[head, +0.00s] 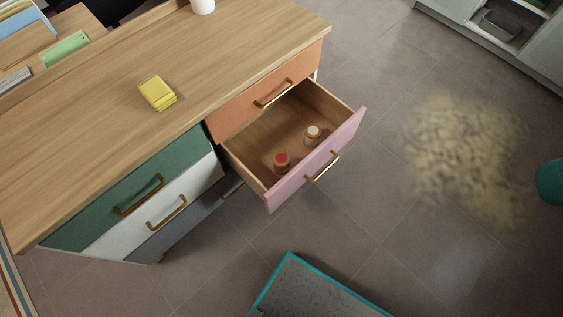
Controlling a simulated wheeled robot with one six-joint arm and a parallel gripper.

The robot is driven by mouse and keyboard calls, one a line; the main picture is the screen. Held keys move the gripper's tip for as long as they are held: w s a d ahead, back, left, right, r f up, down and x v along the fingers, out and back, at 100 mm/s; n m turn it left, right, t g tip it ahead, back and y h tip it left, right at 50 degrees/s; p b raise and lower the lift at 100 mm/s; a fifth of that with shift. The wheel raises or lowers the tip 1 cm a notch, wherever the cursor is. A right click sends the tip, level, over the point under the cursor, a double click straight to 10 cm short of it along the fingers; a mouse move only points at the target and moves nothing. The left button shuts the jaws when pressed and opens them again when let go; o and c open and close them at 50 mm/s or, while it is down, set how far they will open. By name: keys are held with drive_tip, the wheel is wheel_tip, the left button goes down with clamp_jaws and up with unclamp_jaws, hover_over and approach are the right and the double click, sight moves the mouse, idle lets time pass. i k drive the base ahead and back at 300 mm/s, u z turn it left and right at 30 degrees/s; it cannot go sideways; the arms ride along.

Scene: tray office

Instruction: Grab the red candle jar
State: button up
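The red candle jar (281,165) appears to be the small jar with a red top and a lighter band, standing in the open pink-fronted drawer (248,153). It is in the left part of the drawer, close to the front panel. A second small jar (312,136), with a pale top and brownish body, stands to its right and a little farther back, apart from it. My gripper is not in view.
The pink drawer (330,152) sticks out from the desk below a shut orange drawer (265,92). Yellow sticky notes (157,92) and a white cup (203,5) are on the desktop (95,115). Open floor (375,215) lies before the drawer. A pale cabinet (455,8) stands upper right.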

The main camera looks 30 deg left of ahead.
sight(280, 160)
drive_tip(key=u, duration=2.95)
drive_tip(key=i, duration=0.75)
drive_tip(key=z, duration=2.2)
